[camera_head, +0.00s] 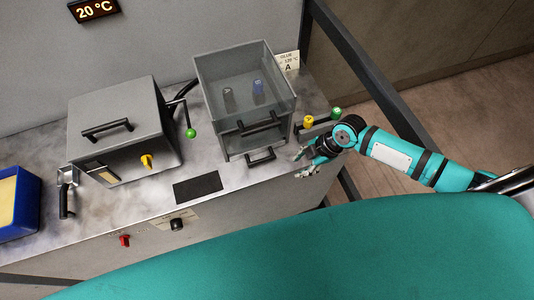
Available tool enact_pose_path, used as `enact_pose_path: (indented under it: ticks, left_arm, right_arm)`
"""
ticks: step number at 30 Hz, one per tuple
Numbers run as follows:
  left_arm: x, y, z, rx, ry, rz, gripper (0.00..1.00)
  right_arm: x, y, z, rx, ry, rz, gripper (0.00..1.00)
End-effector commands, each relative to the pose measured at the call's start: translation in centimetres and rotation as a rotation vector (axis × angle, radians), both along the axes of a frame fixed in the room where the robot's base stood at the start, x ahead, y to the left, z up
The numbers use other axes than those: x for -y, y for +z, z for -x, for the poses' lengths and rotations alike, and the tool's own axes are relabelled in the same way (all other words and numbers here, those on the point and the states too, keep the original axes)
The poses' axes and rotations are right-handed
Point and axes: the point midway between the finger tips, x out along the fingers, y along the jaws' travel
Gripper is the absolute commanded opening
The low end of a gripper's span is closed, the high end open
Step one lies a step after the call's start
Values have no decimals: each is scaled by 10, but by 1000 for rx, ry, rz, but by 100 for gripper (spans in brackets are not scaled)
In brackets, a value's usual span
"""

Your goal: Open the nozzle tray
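Which of these belongs to the nozzle tray I cannot tell for sure; no drawer visibly sticks out. My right gripper (298,164) is just right of the lower handle, apart from it, its fingers spread and empty. My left gripper is out of view.
A grey lidded unit (118,108) with a yellow knob stands at left; a green-tipped lever (190,133) rises between it and the box. A blue bin (22,208) is at far left. Yellow and green knobs (322,119) are near my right wrist. A dark pad (198,187) lies in front.

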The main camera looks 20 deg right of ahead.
Motion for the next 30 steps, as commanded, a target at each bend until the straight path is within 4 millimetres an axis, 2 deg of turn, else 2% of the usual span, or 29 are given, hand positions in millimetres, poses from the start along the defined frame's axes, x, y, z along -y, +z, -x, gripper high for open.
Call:
enact_pose_path:
  ticks: [1, 3, 6, 11, 21, 25, 27, 30]
  left_arm:
    - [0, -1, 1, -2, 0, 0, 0]
    - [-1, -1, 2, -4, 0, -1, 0]
    - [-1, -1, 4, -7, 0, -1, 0]
    - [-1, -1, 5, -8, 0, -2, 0]
    - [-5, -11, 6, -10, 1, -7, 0]
    - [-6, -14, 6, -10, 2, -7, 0]
    - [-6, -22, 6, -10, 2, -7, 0]
    - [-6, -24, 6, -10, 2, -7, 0]
  right_arm:
    - [14, -2, -7, 9, 8, 14, 36]
    - [22, -3, -12, 20, 21, 17, 36]
    - [19, -3, -17, 26, 27, 14, 36]
    - [-5, -3, -27, 28, 29, 13, 36]
    - [-71, -5, -55, 27, 27, 13, 36]
    - [-87, -4, -62, 27, 27, 15, 36]
    - [-87, -13, -62, 24, 25, 17, 36]
    - [-89, -15, -62, 25, 26, 17, 36]
